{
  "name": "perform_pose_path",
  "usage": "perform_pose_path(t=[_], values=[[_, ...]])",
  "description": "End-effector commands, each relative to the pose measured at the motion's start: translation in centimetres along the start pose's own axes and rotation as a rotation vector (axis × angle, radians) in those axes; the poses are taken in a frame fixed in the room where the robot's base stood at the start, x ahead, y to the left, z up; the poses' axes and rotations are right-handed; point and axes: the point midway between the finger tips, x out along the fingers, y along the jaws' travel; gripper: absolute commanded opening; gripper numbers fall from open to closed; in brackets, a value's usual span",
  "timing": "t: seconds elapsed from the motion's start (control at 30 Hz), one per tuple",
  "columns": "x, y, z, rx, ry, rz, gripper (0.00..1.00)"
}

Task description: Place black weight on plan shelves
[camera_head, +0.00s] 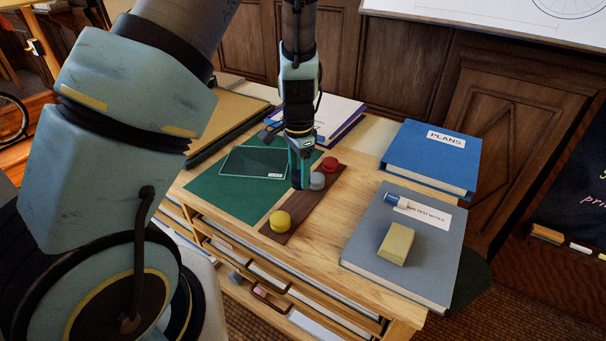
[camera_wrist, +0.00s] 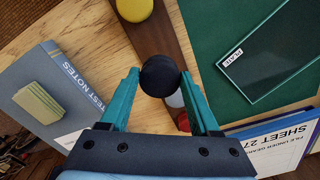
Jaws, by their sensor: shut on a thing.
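The black weight (camera_wrist: 160,76) is a round dark knob between the two teal fingertips of my gripper (camera_wrist: 160,80) in the wrist view. My gripper (camera_head: 302,165) is shut on it over the dark wooden strip (camera_head: 300,216); in the head view the weight is mostly hidden by the fingers. I cannot tell whether it touches the strip. The plan shelves appear to be the slots with sheets in the front of the wooden cabinet (camera_head: 390,327), below its top.
A yellow weight (camera_head: 281,222), grey weight (camera_head: 317,181) and red weight (camera_head: 329,164) stand on the strip. A glass plate (camera_head: 250,161) lies on the green mat (camera_head: 210,190). A grey book (camera_head: 365,247) bears an eraser (camera_head: 396,243) and marker; a blue binder (camera_head: 425,155) lies behind.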

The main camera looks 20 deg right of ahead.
Motion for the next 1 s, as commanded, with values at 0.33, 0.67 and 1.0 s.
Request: perform_pose_path(t=[0.33,0.67,1.0], values=[[3.6,0.0,0.0,0.001,0.0,0.0,0.0],[6.2,0.0,0.0,0.0,0.0,-0.001,0.0],[6.6,0.0,0.0,0.0,0.001,-0.001,0.0]])
